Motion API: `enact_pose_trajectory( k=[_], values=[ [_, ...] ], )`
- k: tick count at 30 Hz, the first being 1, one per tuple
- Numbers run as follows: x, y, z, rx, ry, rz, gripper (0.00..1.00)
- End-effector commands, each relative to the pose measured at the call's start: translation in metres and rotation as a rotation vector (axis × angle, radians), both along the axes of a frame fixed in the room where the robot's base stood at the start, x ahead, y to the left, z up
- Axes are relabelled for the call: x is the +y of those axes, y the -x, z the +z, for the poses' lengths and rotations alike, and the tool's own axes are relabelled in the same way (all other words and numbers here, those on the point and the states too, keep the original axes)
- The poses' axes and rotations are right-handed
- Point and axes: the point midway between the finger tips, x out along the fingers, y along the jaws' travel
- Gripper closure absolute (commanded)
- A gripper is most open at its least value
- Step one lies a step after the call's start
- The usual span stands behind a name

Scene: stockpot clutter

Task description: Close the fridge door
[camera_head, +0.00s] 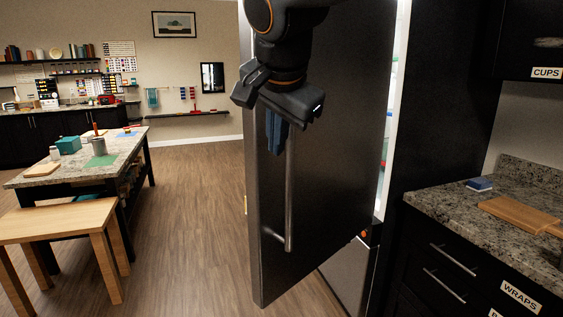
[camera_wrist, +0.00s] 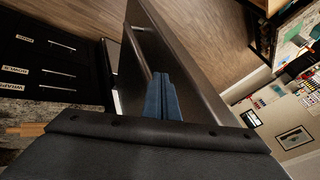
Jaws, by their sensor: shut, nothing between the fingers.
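The dark fridge door (camera_head: 335,130) stands ajar in the head view, with a bright lit strip of the fridge inside (camera_head: 392,110) showing along its right side. A long vertical metal handle (camera_head: 289,200) runs down the door's outer face. My gripper (camera_head: 277,140) is in front of the door near the upper part of the handle, with its blue fingers shut and pointing down. In the wrist view the blue fingers (camera_wrist: 161,98) are together, close to the handle (camera_wrist: 138,58) and the door (camera_wrist: 185,60). I cannot tell whether they touch it.
A granite counter (camera_head: 450,208) with a cutting board (camera_head: 520,215) and a small blue item (camera_head: 479,184) is at the right. A wooden bench (camera_head: 60,221) and a granite-topped table (camera_head: 75,170) stand at the left. The wooden floor (camera_head: 195,220) between table and door is clear.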

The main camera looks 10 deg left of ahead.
Motion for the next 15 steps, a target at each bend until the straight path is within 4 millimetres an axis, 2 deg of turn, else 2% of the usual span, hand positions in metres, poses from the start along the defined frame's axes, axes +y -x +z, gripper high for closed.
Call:
enact_pose_trajectory(
  k=[15],
  values=[
    [0.014,-0.045,-0.063,0.004,0.002,-0.002,1.0]
  ],
)
